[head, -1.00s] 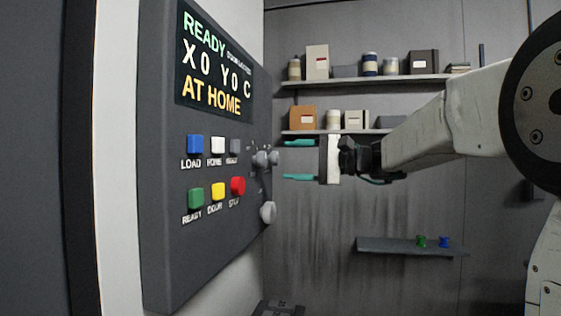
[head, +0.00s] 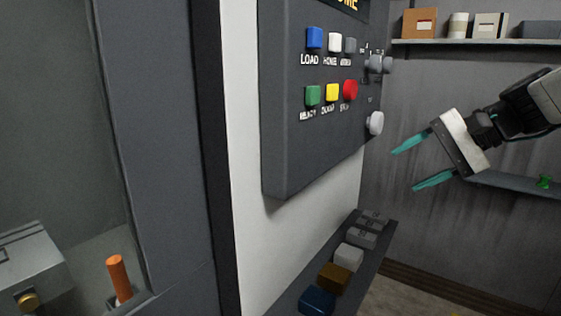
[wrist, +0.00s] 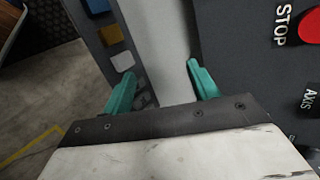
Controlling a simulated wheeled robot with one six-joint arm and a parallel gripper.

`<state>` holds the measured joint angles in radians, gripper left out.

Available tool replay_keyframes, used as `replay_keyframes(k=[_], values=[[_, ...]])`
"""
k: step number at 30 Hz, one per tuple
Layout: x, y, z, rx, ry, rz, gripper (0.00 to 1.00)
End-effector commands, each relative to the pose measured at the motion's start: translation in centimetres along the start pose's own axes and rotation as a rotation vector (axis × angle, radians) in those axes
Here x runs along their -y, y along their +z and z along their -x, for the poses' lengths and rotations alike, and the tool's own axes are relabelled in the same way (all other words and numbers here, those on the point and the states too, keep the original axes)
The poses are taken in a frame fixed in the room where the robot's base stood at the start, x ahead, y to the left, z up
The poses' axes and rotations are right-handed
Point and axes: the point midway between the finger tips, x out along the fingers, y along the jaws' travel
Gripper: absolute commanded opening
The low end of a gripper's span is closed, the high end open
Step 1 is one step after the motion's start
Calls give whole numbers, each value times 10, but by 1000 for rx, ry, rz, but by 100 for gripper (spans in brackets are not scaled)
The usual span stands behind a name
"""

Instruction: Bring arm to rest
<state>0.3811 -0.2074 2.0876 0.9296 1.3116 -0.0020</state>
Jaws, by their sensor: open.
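My gripper (head: 422,166) is open and empty in the head view, with two teal fingers pointing left and slightly down. It hangs in free air to the right of the dark control panel (head: 290,140), apart from it. The wrist view shows both fingers (wrist: 158,88) spread, with nothing between them. Beyond them are a pale wall strip and the panel's edge. The red STOP button (head: 350,90) is on the panel and also shows at the right of the wrist view (wrist: 312,27).
A low ledge (head: 385,232) with several coloured blocks runs below the panel. A shelf with boxes (head: 480,42) is at the back right. A small shelf (head: 525,187) with a green item is behind my gripper. An orange cylinder (head: 118,278) stands at the lower left.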

Motion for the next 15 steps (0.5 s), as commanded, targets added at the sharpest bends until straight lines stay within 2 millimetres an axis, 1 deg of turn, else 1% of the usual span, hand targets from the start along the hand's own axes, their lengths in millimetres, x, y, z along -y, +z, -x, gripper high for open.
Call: replay_keyframes(k=[1,2,3,5,6,9,12,15], values=[[-26,28,-9,14,115,48,59],[-45,42,-12,21,192,79,59],[-69,61,-15,29,292,127,59],[-105,88,-16,40,441,208,59],[-129,104,-14,44,535,269,59],[-176,134,-6,47,729,415,59],[-204,152,2,40,846,535,59],[-213,164,4,31,882,610,59]])
